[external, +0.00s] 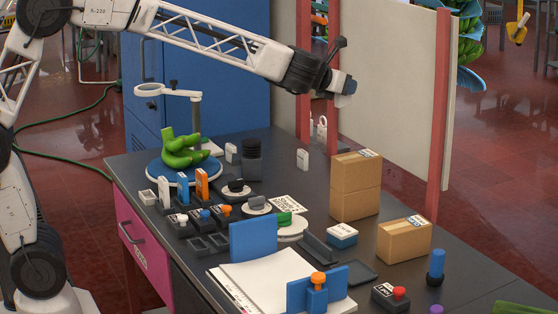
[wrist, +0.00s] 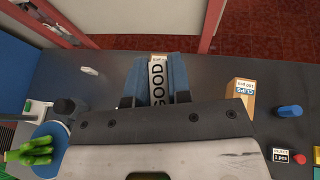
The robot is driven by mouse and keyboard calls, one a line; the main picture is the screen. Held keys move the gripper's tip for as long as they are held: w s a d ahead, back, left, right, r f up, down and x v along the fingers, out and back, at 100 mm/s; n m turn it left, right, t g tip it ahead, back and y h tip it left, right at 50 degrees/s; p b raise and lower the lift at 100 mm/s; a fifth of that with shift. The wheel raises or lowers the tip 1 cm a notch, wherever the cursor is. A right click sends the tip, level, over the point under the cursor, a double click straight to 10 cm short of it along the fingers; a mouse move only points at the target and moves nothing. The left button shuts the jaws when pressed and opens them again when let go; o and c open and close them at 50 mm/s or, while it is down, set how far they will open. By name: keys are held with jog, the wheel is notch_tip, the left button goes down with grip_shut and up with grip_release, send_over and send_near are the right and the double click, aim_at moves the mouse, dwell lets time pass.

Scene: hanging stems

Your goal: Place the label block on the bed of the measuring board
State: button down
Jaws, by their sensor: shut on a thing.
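My gripper (wrist: 158,84) is shut on the label block (wrist: 157,78), a white block with GOOD in black letters, held between two blue fingers. In the external view my gripper (external: 347,88) is high above the far side of the bench, with a bit of the white label block (external: 343,100) showing. The measuring board (external: 262,284) lies near the front of the bench, with a white bed, an upright blue plate (external: 253,238) at its far left and a blue slider with an orange knob (external: 318,277) at its right. The board does not show in the wrist view.
Stacked cardboard boxes (external: 355,188) stand below and beyond my gripper, and another box (external: 405,240) stands to their right. Green bananas (external: 184,150) lie on a round blue scale. Small blocks, stamps and trays crowd the middle. A cream panel with red posts (external: 390,100) rises behind.

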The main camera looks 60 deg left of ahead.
jog(key=s+d+f+n+g+y, duration=0.1)
jog(key=s+d+f+n+y, duration=0.1)
jog(key=s+d+f, duration=0.6)
jog(key=s+d+f+n+y, duration=0.1)
jog(key=s+d+f, duration=0.3)
jog(key=s+f, duration=0.7)
jog(key=s+a+f+n+g+y, duration=0.1)
jog(key=s+f, duration=0.4)
jog(key=s, duration=0.7)
jog(key=s+a+f+n+g+y, duration=0.1)
jog(key=s+f, duration=0.4)
jog(key=s, duration=0.8)
jog(key=shift+s+a+n+y, duration=0.25)
jog(key=shift+a+n+y, duration=0.45)
jog(key=shift+a+y, duration=0.15)
jog(key=shift+w+f, duration=0.1)
jog(key=shift+w, duration=0.05)
send_over(268, 279)
jog(key=shift+w+f, duration=0.1)
jog(key=shift+f, duration=0.65)
jog(key=shift+f+g, duration=0.15)
jog(key=shift+g, duration=0.15)
jog(key=shift+f, duration=1.65)
jog(key=shift+f, duration=0.1)
